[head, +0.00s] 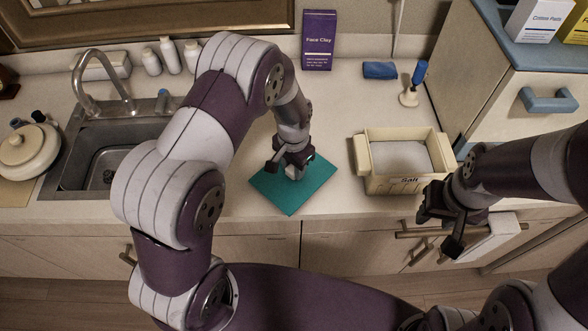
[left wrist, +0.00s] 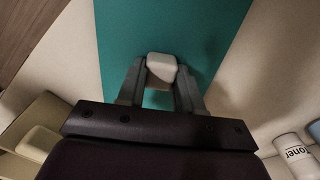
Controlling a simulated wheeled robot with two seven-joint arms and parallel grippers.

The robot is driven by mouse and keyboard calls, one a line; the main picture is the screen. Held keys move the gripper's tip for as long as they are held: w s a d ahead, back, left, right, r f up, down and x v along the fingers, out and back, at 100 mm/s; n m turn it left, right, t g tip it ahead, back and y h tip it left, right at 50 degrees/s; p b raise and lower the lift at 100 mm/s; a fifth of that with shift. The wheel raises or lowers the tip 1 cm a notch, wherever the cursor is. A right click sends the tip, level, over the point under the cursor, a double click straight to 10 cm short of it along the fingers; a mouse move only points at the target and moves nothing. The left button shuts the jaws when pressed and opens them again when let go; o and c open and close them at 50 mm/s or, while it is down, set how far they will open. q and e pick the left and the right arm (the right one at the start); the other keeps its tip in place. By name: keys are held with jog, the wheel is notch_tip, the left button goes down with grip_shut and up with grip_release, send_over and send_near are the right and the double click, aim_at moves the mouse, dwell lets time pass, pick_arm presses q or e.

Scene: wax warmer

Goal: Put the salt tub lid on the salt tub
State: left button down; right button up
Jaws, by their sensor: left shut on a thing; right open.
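The salt tub (head: 385,186) is a cream rectangular tub marked "Salt", open at the top with pale salt inside, on the counter right of centre. A flat teal square (head: 278,194), apparently the salt tub lid, is left of the tub, turned like a diamond. In the left wrist view a small white knob (left wrist: 162,67) shows over the teal sheet (left wrist: 180,25). My left gripper (head: 290,168) is shut on this knob. Whether the teal square touches the counter I cannot tell. My right gripper (head: 447,222) is open and empty in front of the tub's right side.
A sink (head: 95,165) and a round cream pot (head: 28,150) are at the left. A cabinet (head: 520,100) bounds the right. Counter between teal square and tub is clear.

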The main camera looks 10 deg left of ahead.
pick_arm(q)
jog(key=shift+r, duration=0.3)
jog(key=shift+r+p, duration=1.75)
jog(key=shift+f, duration=0.1)
